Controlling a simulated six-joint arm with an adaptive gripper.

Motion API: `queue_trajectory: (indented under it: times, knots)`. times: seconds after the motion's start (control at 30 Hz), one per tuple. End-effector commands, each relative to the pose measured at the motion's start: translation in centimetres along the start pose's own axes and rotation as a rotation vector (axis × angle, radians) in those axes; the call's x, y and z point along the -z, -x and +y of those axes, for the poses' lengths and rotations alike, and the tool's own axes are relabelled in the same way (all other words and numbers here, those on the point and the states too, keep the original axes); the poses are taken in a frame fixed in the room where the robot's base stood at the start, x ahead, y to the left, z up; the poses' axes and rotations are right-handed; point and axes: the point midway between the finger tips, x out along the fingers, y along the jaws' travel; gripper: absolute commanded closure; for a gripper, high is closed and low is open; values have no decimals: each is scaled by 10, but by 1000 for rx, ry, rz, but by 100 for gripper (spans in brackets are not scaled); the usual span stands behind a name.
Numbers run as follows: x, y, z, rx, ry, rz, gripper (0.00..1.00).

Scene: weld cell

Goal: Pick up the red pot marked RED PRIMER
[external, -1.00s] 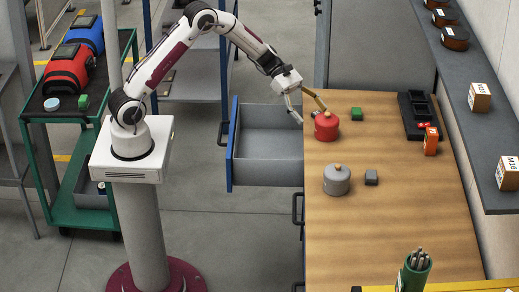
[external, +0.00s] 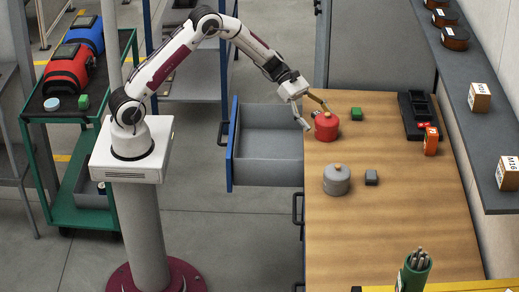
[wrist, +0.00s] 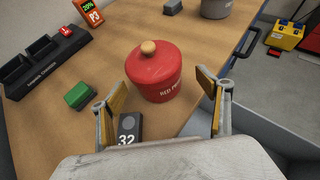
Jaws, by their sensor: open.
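The red pot (external: 327,127) stands upright on the wooden workbench near its far left edge, with a tan knob on its lid. In the wrist view the red pot (wrist: 155,72) shows part of the lettering "RED PR" on its side. My gripper (external: 315,112) is open beside the pot, with one finger over the bench's left edge and the other behind the pot. In the wrist view my gripper (wrist: 163,92) has its two fingers spread wide, one toward each side of the pot. Nothing is between the pads, and I cannot tell if either touches the pot.
A dark block marked 32 (wrist: 129,129) lies close to the left finger. A green block (external: 357,114), a grey pot (external: 337,180) and a grey block (external: 371,177) stand on the workbench (external: 400,220). An open drawer (external: 270,146) juts out left of the bench.

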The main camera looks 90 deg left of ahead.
Motion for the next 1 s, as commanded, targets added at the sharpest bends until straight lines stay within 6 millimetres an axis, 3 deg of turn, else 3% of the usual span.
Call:
queue_trajectory:
  times: [0.4,1.0]
  knots:
    - [-6,-41,5,1,0,0,24]
    - [-6,-44,6,0,1,0,26]
